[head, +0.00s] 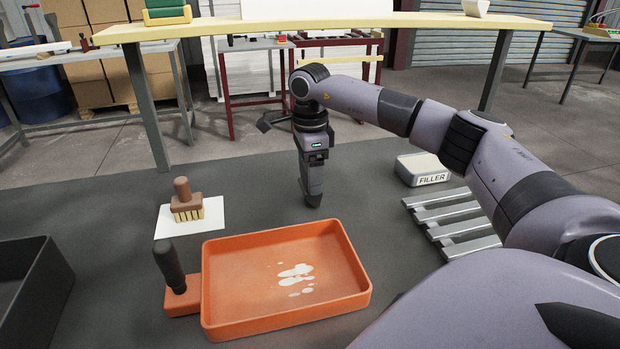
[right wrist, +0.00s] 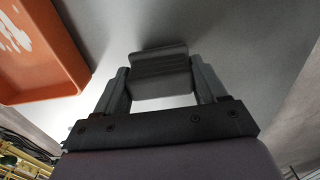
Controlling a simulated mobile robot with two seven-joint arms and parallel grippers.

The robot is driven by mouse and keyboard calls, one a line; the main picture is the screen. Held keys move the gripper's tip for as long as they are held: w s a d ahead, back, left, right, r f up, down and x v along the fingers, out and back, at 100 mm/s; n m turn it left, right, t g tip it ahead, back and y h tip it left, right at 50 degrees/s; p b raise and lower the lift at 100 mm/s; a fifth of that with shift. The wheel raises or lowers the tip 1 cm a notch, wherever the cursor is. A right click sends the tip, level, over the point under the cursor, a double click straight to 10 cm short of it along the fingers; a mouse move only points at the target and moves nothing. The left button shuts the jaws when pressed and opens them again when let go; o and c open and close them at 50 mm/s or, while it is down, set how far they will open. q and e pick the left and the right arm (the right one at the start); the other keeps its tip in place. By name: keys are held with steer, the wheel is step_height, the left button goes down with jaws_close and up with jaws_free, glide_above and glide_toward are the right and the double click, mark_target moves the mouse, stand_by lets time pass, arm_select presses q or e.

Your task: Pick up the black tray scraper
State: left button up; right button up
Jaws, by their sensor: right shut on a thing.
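The black tray scraper (right wrist: 160,72) shows in the right wrist view as a dark grey, ridged piece between my two fingers. My right gripper (right wrist: 162,88) is shut on it, with one finger against each side. In the head view my right gripper (head: 312,198) points straight down over the grey worktop, behind the orange tray. There the scraper is mostly hidden by the gripper and hard to make out. I cannot tell whether it touches the worktop. My left gripper is not in view.
The orange tray (head: 225,318) with white splashes is in front. A dark-handled orange block (head: 182,302) stands at its left. A filler block (head: 422,170) and metal slats (head: 455,228) are right; a black bin (head: 58,290) is left.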

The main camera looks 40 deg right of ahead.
step_height(320, 180, up, 20)
steer(key=p, duration=0.3)
steer(key=shift+f, duration=0.15)
steer(key=o, duration=0.9)
steer(key=c, duration=0.4)
